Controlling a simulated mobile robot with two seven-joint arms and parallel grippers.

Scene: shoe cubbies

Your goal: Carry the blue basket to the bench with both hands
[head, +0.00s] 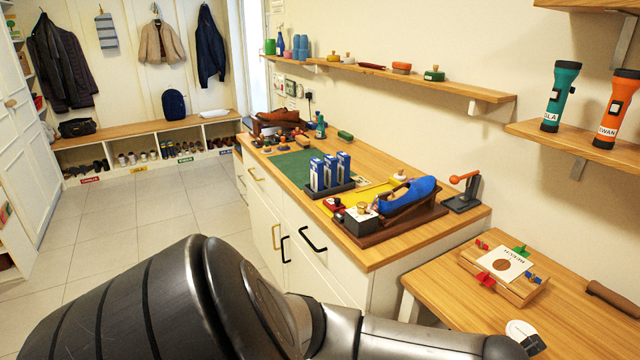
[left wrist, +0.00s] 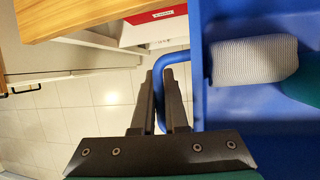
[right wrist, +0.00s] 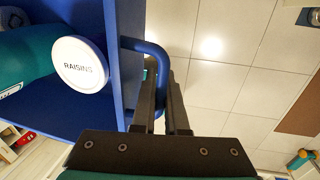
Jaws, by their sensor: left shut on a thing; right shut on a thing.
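The blue basket shows in both wrist views, in the left one (left wrist: 200,140) and the right one (right wrist: 128,70); the head view does not show it. My left gripper (left wrist: 172,82) is shut on the basket's blue loop handle (left wrist: 170,58). My right gripper (right wrist: 164,78) is shut on the opposite loop handle (right wrist: 150,47). Inside lie a ribbed white item (left wrist: 254,60) and a teal container with a white lid marked RAISINS (right wrist: 80,64). A low wooden-topped bench (head: 150,135) with shoe cubbies stands along the back wall in the head view.
A wooden-topped counter (head: 390,245) with tools and a blue shoe stands at the right. A lower wooden table (head: 580,315) is at the lower right. A blue backpack (head: 174,104) and a white item (head: 214,113) sit on the bench. Tiled floor (head: 120,215) is clear.

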